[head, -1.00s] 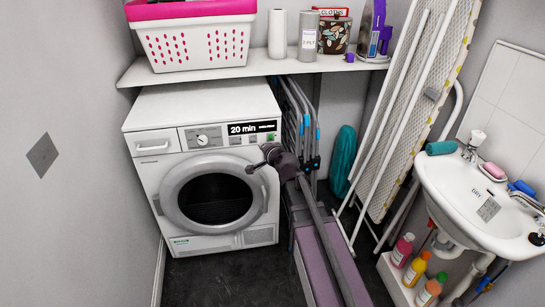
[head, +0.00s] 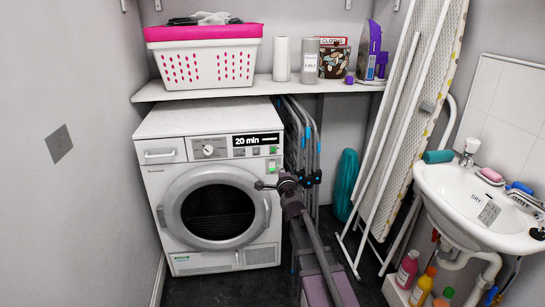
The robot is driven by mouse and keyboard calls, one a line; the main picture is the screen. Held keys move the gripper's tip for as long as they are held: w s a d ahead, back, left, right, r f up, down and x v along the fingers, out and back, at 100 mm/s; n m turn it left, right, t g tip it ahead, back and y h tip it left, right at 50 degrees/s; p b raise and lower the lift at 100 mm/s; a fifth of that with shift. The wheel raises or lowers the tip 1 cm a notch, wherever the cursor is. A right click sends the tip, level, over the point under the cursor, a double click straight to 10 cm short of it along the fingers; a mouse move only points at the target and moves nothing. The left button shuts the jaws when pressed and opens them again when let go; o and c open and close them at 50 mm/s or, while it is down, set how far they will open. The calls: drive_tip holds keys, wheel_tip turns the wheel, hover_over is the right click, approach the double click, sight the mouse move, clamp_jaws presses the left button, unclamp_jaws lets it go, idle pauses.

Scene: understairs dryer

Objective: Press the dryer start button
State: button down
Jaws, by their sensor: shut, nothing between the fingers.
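The white front-loading dryer (head: 154,190) stands under the shelf, with its round door (head: 172,210) shut. Its display (head: 257,141) reads "20 min". A small green button (head: 273,150) sits at the right end of the control panel, below the display; I take it to be the start button. It is in plain view. A larger green patch shows just below it. My gripper (head: 260,185) is shut and empty, pointing left in front of the dryer's right side. In the picture it is below the button and near the door's upper right edge. Its distance from the dryer front is unclear.
A shelf (head: 200,95) above the dryer holds a pink-rimmed basket (head: 205,68) and several containers. A folded drying rack (head: 300,140) stands right of the dryer. An ironing board (head: 420,110) leans farther right, beside a sink (head: 465,200). Bottles stand below the sink.

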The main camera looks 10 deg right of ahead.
sight(273, 150)
drive_tip(key=shift+w, duration=0.15)
drive_tip(key=w, duration=1.3)
drive_tip(key=shift+w, duration=0.35)
